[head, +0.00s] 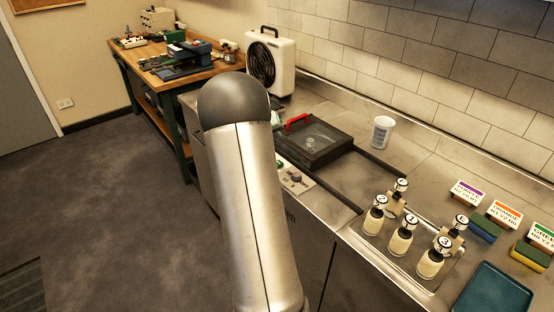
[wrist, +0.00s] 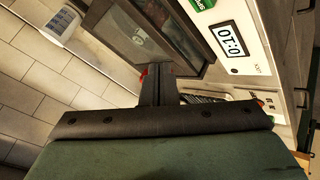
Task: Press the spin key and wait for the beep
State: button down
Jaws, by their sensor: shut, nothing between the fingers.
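In the head view the spin machine, a dark box with a clear lid (head: 318,141) and a red handle (head: 297,122), sits in the counter. Its pale control panel (head: 297,181) is partly behind my arm. In the wrist view the panel carries a display (wrist: 229,40) with dark digits, apparently 0:10, seen turned over. A green patch (wrist: 201,4) is cut off at the top edge; I cannot tell whether it is the spin key. My gripper (wrist: 156,70) is shut and empty, seen against the lid's edge beside the panel. I cannot tell whether it touches anything. My arm hides it in the head view.
A white cup (head: 382,132) stands behind the machine. A fan heater (head: 270,62) is at the back. Several numbered bottles (head: 401,236) stand in a tray at the right, near labelled sponges (head: 483,230) and a blue tray (head: 493,293). A wooden workbench (head: 150,52) is at the far left.

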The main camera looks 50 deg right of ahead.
jog(key=shift+d, duration=0.3)
notch_tip(320, 180, down, 8)
jog(key=b, duration=0.4)
jog(key=shift+r+b, duration=0.15)
jog(key=shift+b, duration=0.25)
jog(key=shift+f+b, duration=0.6)
jog(key=shift+b, duration=0.15)
jog(key=shift+f, duration=0.1)
dwell(1.1)
jog(key=shift+f+b, duration=0.35)
jog(key=shift+b, duration=0.45)
